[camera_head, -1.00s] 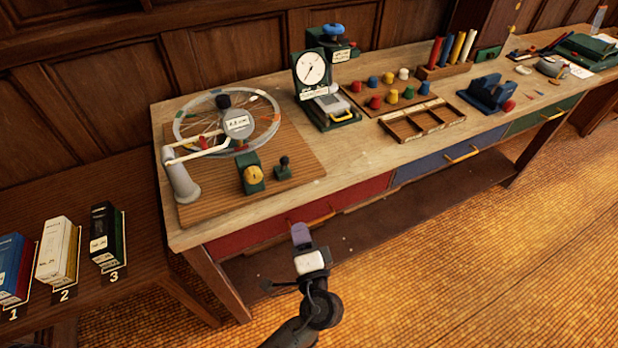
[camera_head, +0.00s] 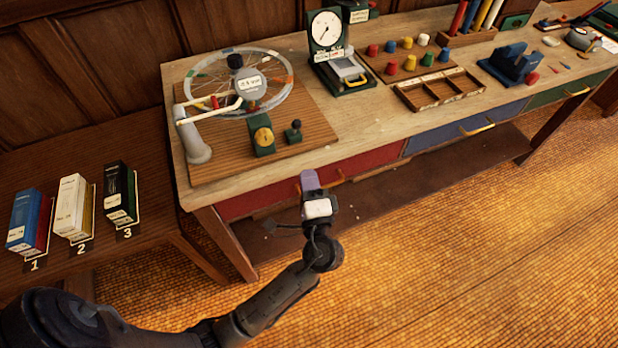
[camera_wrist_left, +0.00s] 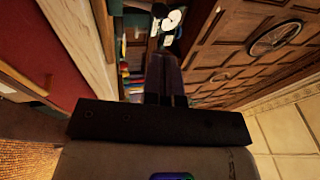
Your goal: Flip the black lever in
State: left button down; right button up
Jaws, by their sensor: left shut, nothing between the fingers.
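The black lever (camera_head: 293,131) is a small black knob on a low green base. It stands upright near the front right of a wooden board on the bench, right of a green block with a yellow dial (camera_head: 262,139). My left gripper (camera_head: 309,180) is shut and empty. In the head view its purple-grey fingers appear just below the lever, over the red drawer front, apart from the lever. The fingers also show in the left wrist view (camera_wrist_left: 165,78), where I cannot make out the lever. My right gripper is in neither view.
A spoked wheel (camera_head: 284,68) with a cream arm on a grey post (camera_head: 193,143) fills the board's back and left. A dial gauge (camera_head: 325,30) stands to the right. The red drawer (camera_head: 372,164) has a protruding handle. Bare bench top lies right of the lever.

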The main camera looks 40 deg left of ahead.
aim_at(296, 129)
pick_arm(q)
jog(key=x, duration=1.1)
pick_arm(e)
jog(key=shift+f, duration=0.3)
pick_arm(q)
jog(key=shift+r, duration=0.1)
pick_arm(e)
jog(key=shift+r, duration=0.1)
